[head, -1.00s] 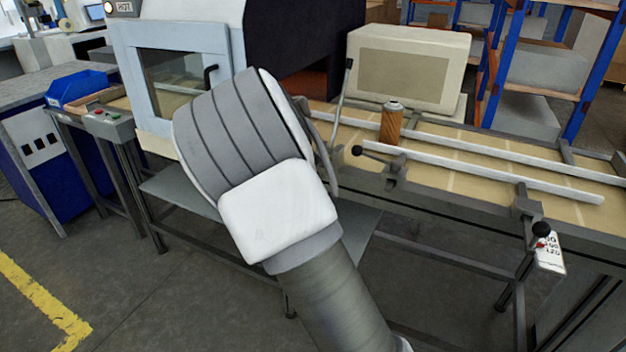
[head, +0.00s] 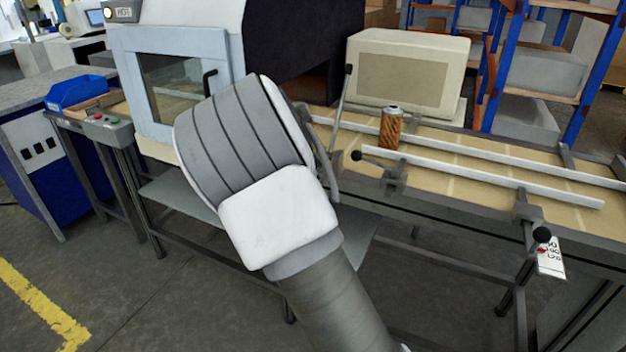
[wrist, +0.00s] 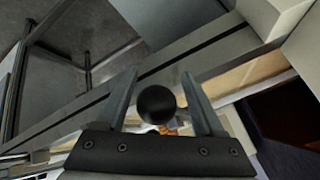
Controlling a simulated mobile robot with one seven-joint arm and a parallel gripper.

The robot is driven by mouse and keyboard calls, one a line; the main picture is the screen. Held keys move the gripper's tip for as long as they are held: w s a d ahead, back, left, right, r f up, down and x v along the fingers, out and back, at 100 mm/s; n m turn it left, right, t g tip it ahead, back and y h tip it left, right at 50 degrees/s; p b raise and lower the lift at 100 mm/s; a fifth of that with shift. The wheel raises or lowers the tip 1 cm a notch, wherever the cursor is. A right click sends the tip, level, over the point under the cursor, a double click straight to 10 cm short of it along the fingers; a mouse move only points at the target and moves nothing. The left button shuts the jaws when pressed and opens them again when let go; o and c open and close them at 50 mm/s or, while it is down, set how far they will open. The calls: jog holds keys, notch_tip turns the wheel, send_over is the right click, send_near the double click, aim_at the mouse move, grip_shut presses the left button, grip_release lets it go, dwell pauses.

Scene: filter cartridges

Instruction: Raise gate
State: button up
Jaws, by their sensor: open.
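An upright lever with a black knob (head: 348,70) stands at the machine's dark exit, beside the conveyor. A second, shorter handle with a black knob (head: 357,155) sticks out at the front guide rail. In the wrist view a black ball knob (wrist: 157,104) sits between the fingers of my open gripper (wrist: 160,88), with a gap on both sides. I cannot tell which handle that knob belongs to. My arm hides the gripper in the head view. An orange-brown filter cartridge (head: 391,128) stands upright on the conveyor (head: 470,165); a bit of orange shows behind the knob in the wrist view.
A light-blue framed door with a window (head: 175,80) is on the machine at left. A beige box (head: 408,70) stands behind the conveyor. Two guide rails (head: 480,175) run along the belt. Another black knob (head: 542,234) is at the front right. A blue bin (head: 78,90) is at left.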

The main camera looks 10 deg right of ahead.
jog(key=p+v, duration=0.3)
jog(key=v, duration=1.4)
jog(key=shift+r, duration=0.2)
jog(key=shift+s, duration=0.1)
